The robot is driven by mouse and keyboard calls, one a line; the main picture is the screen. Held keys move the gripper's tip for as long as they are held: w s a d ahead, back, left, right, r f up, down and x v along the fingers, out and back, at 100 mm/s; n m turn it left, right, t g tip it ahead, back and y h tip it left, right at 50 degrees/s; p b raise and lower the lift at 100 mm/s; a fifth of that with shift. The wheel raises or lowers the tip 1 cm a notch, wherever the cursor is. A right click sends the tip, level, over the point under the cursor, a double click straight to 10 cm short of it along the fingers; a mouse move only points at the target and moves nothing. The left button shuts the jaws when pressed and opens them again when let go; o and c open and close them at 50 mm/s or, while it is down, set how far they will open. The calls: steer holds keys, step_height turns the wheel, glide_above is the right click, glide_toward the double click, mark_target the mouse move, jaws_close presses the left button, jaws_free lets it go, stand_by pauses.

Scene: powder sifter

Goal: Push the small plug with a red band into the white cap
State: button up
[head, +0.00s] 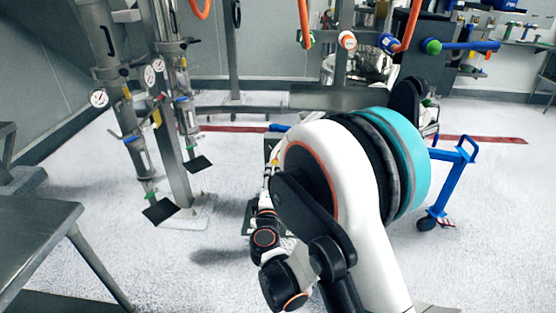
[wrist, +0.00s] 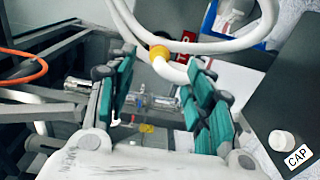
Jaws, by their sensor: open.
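In the wrist view my gripper (wrist: 160,68) is open, its teal-padded fingers wide apart. A clear tube with metal fittings (wrist: 150,101) shows in the gap between them; I cannot tell its distance from the pads. A round white cap-like piece (wrist: 282,140) is on a dark panel at the lower right, beside a label reading CAP (wrist: 298,158). It lies right of my right finger, apart from it. I cannot pick out the small plug with a red band for certain; a small red spot (wrist: 189,36) by the hoses is too unclear. In the head view I cannot make out my gripper.
White hoses (wrist: 215,45) with a yellow collar (wrist: 159,52) pass beyond my fingers. An orange hose (wrist: 25,66) is at left. In the head view, a metal stand with gauges (head: 170,130) is at left, a steel table (head: 40,240) at lower left, and a blue wheeled frame (head: 447,185) at right.

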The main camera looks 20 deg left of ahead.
stand_by(0.4)
steer(key=shift+x, duration=4.45)
steer(key=shift+a, duration=0.1)
jaws_close()
steer(key=shift+v, duration=2.95)
